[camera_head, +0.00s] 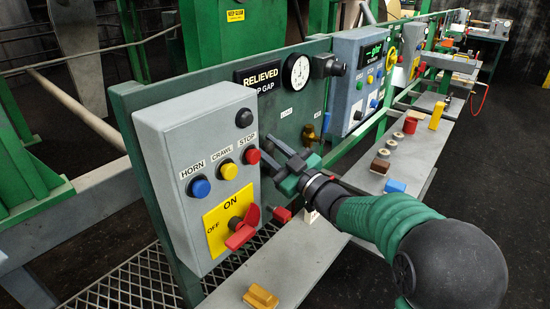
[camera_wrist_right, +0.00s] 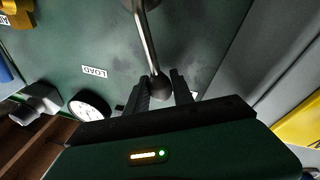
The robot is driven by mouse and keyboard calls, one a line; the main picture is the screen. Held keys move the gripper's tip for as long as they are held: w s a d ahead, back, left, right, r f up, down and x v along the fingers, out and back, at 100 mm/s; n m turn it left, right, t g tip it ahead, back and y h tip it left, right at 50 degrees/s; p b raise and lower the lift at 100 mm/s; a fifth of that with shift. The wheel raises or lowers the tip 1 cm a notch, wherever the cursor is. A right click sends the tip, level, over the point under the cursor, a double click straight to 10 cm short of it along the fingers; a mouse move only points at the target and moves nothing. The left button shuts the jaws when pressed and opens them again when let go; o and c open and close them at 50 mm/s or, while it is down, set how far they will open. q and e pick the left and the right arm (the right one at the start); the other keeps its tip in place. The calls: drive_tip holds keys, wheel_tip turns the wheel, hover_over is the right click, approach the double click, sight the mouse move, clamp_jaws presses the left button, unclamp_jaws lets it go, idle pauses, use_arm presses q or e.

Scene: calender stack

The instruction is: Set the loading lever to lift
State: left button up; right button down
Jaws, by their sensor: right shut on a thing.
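The loading lever (camera_wrist_right: 147,40) shows in the right wrist view as a metal rod ending in a dark ball knob (camera_wrist_right: 160,86). My right gripper (camera_wrist_right: 162,90) is shut on that knob, one finger on each side. In the head view my right gripper (camera_head: 273,153) is at the green panel (camera_head: 312,100), just right of the grey control box, and I cannot make out the lever there. A LOAD label (camera_wrist_right: 94,72) is on the panel beside the lever. Another white label is partly hidden behind the fingers. My left gripper is not in view.
The grey control box (camera_head: 160,140) carries a blue HORN button, yellow CRAWL button, red STOP button and red ON/OFF switch (camera_head: 242,229). A shelf (camera_head: 285,262) with small loose parts runs below.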

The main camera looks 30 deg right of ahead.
drive_tip(key=shift+s+a+f+n+y+b, duration=0.25)
drive_tip(key=shift+a+f+n+b, duration=0.2)
drive_tip(key=shift+n+b, duration=0.35)
drive_tip(key=shift+s+a+f+n+y+b, duration=0.1)
drive_tip(key=shift+a+f+n+y+b, duration=0.35)
drive_tip(key=shift+n+b, duration=0.35)
drive_tip(key=shift+r, duration=0.1)
drive_tip(key=c, duration=1.1)
unclamp_jaws()
drive_tip(key=shift+r, duration=0.1)
